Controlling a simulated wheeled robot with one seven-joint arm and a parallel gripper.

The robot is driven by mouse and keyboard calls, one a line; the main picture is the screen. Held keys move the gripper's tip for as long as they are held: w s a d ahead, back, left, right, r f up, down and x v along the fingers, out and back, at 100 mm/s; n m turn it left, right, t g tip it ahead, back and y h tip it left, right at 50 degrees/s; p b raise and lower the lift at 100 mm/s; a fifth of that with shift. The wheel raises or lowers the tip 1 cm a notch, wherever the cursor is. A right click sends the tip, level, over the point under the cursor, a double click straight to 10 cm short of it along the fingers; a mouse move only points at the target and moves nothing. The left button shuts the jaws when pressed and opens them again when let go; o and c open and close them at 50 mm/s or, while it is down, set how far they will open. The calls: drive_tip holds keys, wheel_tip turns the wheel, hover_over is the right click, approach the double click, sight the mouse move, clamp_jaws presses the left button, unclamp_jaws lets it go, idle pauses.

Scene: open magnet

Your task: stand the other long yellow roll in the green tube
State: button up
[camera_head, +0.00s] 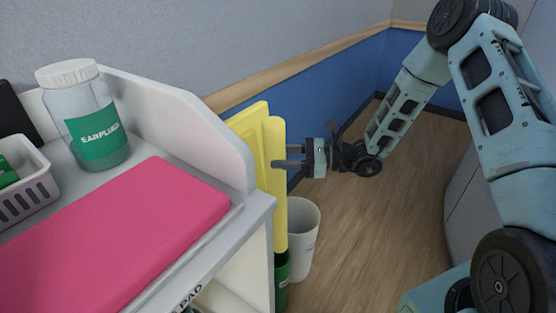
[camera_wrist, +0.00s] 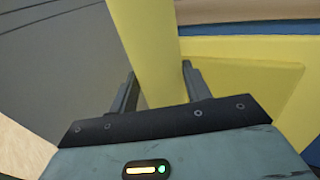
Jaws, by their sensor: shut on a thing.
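A long yellow roll (camera_head: 275,215) stands nearly upright beside the right end of the white cart. My gripper (camera_head: 282,163) is shut around its upper part, coming from the right. In the wrist view the yellow roll (camera_wrist: 150,45) passes between my two fingers (camera_wrist: 158,85). The green tube (camera_head: 283,284) is low beside the cart, directly under the roll. The roll's lower end meets the tube's mouth; I cannot tell how deep it sits. A wider yellow piece (camera_head: 246,124) stands behind the roll, partly hidden by the cart; it also shows flat behind my fingers in the wrist view (camera_wrist: 240,85).
A white bin (camera_head: 303,240) stands on the floor just right of the tube. The cart (camera_head: 262,212) is close on the left, with a pink pad (camera_head: 120,235), an earplug jar (camera_head: 90,115) and a white basket (camera_head: 30,168) on top. The wood floor (camera_head: 385,220) to the right is clear.

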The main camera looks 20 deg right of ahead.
sight(283, 172)
drive_tip(key=shift+w+d+m+t, duration=0.2)
drive_tip(key=shift+w+m+t, duration=0.15)
drive_tip(key=shift+w, duration=0.35)
wheel_tip(283, 172, down, 6)
drive_tip(key=b, duration=0.5)
drive_tip(key=shift+f, duration=0.1)
drive_tip(key=shift+f+b, duration=7)
drive_tip(key=shift+f, duration=4.8)
drive_tip(key=o, duration=1.1)
drive_tip(key=p+v, duration=0.2)
drive_tip(key=v, duration=1.5)
drive_tip(key=shift+s+d, duration=0.15)
